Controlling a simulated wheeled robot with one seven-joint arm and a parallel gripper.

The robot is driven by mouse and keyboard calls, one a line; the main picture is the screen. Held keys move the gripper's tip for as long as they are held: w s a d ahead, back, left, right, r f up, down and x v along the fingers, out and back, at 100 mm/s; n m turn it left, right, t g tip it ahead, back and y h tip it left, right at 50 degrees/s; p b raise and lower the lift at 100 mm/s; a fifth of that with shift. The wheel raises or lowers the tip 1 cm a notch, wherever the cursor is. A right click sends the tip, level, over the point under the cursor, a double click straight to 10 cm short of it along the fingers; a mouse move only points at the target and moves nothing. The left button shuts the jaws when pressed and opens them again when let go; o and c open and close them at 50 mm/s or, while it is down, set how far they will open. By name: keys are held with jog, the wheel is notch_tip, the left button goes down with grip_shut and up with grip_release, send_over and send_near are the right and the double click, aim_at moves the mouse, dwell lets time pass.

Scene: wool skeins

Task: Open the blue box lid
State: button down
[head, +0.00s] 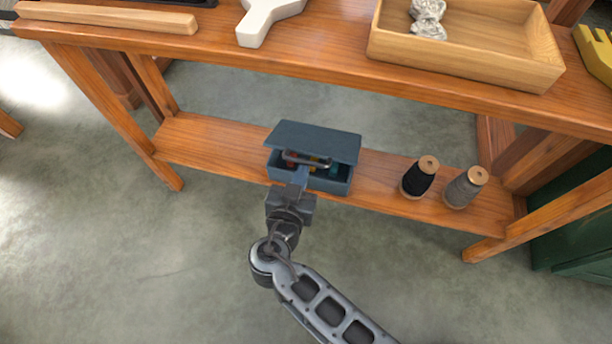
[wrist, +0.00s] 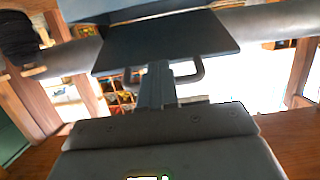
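The blue box (head: 338,186) sits on the low wooden shelf of the table. Its lid (head: 316,139) is partly raised and tilted, with a gap at the front that shows small coloured things inside. The lid's grey bar handle (head: 322,162) is on its front side. My gripper (head: 300,174) reaches it from the front, and its fingers look closed together on the handle. The wrist view shows the lid (wrist: 165,40) beyond my gripper (wrist: 155,76), with the handle (wrist: 193,76) sticking out on both sides of the fingers.
A black spool (head: 418,178) and a grey spool (head: 465,187) stand on the low shelf (head: 215,146) right of the box. The shelf left of the box is clear.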

jog(key=shift+w+d+r, duration=0.1)
jog(key=shift+w+r, duration=0.15)
jog(key=shift+r, duration=0.5)
jog(key=shift+w+d+r+p, duration=0.15)
jog(key=shift+w+r+p, duration=0.25)
jog(key=shift+r, duration=0.3)
jog(key=shift+w+d+r+p, duration=0.15)
jog(key=shift+w+r+p, duration=0.2)
jog(key=shift+r, duration=0.35)
jog(key=shift+w+d+r+p, duration=0.15)
jog(key=shift+w+r+p, duration=0.25)
jog(key=shift+r, duration=0.3)
jog(key=shift+w+r, duration=0.1)
jog(key=shift+w+d+r, duration=0.3)
jog(key=shift+w+r, duration=0.4)
jog(key=shift+w+d+r, duration=0.25)
jog(key=shift+w+r, duration=0.45)
